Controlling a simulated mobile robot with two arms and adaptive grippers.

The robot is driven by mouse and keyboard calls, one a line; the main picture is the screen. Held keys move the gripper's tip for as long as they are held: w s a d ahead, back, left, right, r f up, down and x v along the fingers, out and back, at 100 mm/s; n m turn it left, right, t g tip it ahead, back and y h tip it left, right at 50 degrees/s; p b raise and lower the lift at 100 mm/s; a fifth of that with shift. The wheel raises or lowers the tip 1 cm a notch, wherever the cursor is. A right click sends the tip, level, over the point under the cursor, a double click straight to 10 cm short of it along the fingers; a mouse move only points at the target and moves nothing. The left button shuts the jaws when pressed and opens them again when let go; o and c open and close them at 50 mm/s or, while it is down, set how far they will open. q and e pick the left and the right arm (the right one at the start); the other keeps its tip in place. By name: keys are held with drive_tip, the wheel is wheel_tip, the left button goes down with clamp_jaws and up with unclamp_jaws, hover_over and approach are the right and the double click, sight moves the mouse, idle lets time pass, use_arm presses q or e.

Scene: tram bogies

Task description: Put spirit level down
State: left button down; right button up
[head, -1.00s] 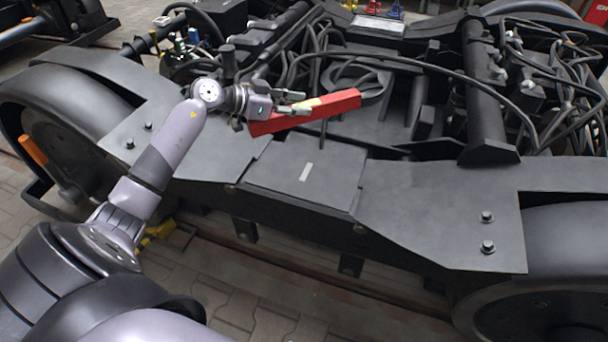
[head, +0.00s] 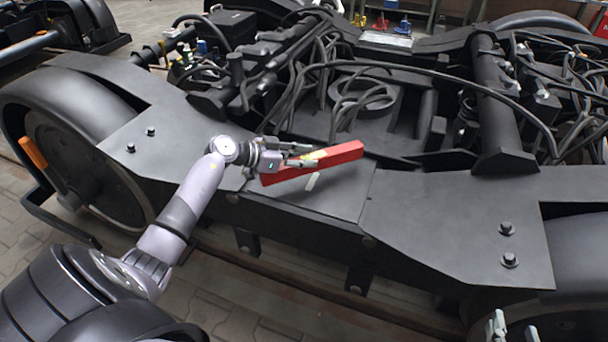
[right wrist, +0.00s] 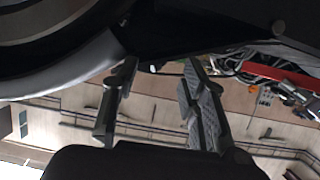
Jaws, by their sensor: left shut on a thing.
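The red spirit level (head: 342,156) has a pale yellowish patch near its middle. My left gripper (head: 302,159) is shut on it. The level is over the back part of the flat dark plate (head: 335,202) at the middle of the bogie frame, slightly slanted, with its right end farther back. Whether it touches the plate cannot be told. The level also shows at the right of the right wrist view (right wrist: 270,72). My right gripper (head: 499,328) is at the bottom right of the head view; its fingers (right wrist: 158,108) are apart and empty in the right wrist view.
A small pale strip (head: 313,181) lies on the plate just in front of the level. Cables and a round ring (head: 365,95) fill the bogie behind. Bolts (head: 508,245) stand up on the right plate. The front middle of the plate is clear.

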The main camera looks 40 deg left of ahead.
sight(304, 172)
use_arm(q)
drive_tip(key=shift+f, duration=0.5)
wheel_tip(304, 172, down, 3)
drive_tip(key=shift+f+b, duration=0.2)
drive_tip(key=shift+b, duration=0.8)
drive_tip(key=shift+f, duration=0.1)
use_arm(e)
wheel_tip(304, 172, up, 10)
drive_tip(key=w+a+t+y, duration=0.1)
drive_tip(key=t+y, duration=0.1)
drive_tip(key=t, duration=0.4)
drive_tip(key=shift+w+a, duration=0.2)
drive_tip(key=shift+a, duration=0.2)
use_arm(q)
drive_tip(key=shift+f, duration=0.1)
drive_tip(key=c, duration=1.6)
unclamp_jaws()
drive_tip(key=shift+f, duration=0.1)
drive_tip(key=o, duration=0.4)
use_arm(e)
drive_tip(key=shift+f, duration=0.25)
